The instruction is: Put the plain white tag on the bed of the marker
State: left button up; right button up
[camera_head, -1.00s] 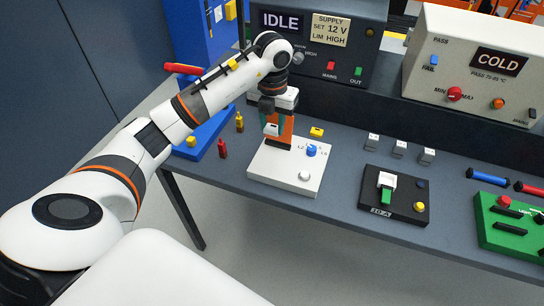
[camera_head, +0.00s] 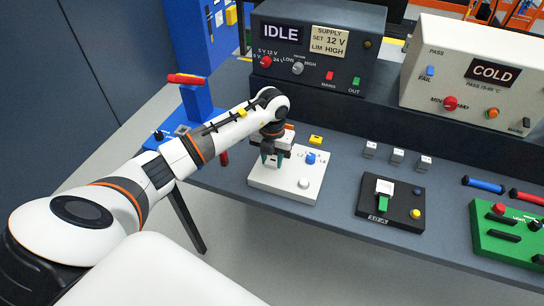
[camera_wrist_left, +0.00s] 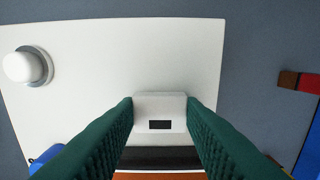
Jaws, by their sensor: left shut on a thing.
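The marker has a white base plate (camera_head: 300,184) with a blue knob (camera_head: 310,158) and a white button (camera_head: 304,183); most of its upright is hidden behind my left arm. My left gripper (camera_head: 271,160) is low over the plate's back left part. In the left wrist view its green fingers (camera_wrist_left: 160,105) are shut on a small white tag (camera_wrist_left: 160,103) with a dark rectangle on it. A black strip and an orange strip lie just below the tag in that view. I cannot tell whether the tag touches the bed. My right gripper is not in view.
Several small white blocks, one of them here (camera_head: 398,156), stand in a row on the grey table. A black fixture (camera_head: 402,208) with a green and white part lies to the right. Instrument boxes stand along the back.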

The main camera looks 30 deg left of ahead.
aim_at(272, 163)
pick_arm(q)
jog(key=shift+f, duration=0.2)
jog(key=o, duration=1)
jog(key=shift+c, duration=0.2)
jog(key=shift+r, duration=0.2)
notch_tip(272, 163, up, 12)
jog(key=b, duration=0.3)
